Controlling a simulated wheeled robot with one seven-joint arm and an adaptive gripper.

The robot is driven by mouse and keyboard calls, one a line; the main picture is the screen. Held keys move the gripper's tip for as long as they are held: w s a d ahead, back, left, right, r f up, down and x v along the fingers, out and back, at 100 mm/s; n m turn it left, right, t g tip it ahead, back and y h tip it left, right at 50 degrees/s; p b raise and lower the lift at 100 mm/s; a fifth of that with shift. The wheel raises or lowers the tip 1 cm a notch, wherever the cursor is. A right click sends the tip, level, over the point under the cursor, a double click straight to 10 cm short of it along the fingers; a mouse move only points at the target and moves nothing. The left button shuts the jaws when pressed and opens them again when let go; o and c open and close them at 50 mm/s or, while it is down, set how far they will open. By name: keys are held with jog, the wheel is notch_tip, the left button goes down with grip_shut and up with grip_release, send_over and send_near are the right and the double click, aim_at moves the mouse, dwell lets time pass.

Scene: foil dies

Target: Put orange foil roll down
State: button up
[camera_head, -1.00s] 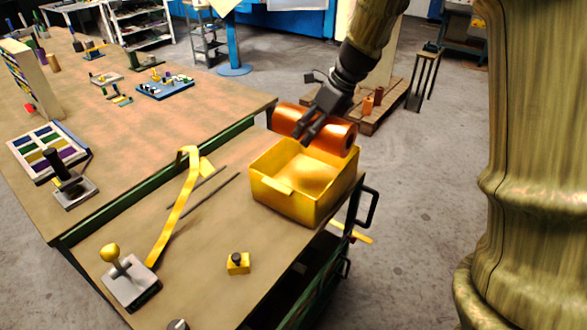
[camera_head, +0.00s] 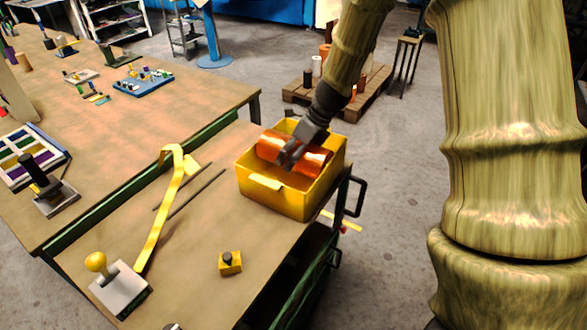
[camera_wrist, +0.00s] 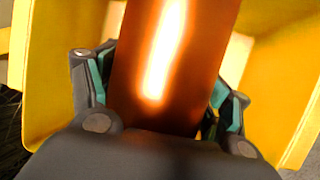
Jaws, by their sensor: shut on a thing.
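The orange foil roll (camera_head: 311,163) is a shiny, copper-orange cylinder, lying on its side inside the yellow bin (camera_head: 278,198). My gripper (camera_head: 288,157) is shut around the middle of the roll from above. In the wrist view the roll (camera_wrist: 165,75) fills the space between my two fingers, with the bin's yellow walls (camera_wrist: 55,75) on both sides. Whether the roll touches the bin's floor is hidden.
The bin stands at the right end of the workbench (camera_head: 215,225). On the bench are a yellow bent strip (camera_head: 163,215), dark rods (camera_head: 195,195), a yellow block (camera_head: 230,263) and a lever stand (camera_head: 121,287). A pallet (camera_head: 370,95) with rolls lies on the floor behind.

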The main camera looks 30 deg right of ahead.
jog(key=shift+w+f, duration=0.15)
jog(key=shift+f, duration=0.8)
notch_tip(320, 180, down, 3)
jog(key=shift+f, duration=0.2)
jog(key=shift+r, duration=0.1)
jog(key=o, duration=1.6)
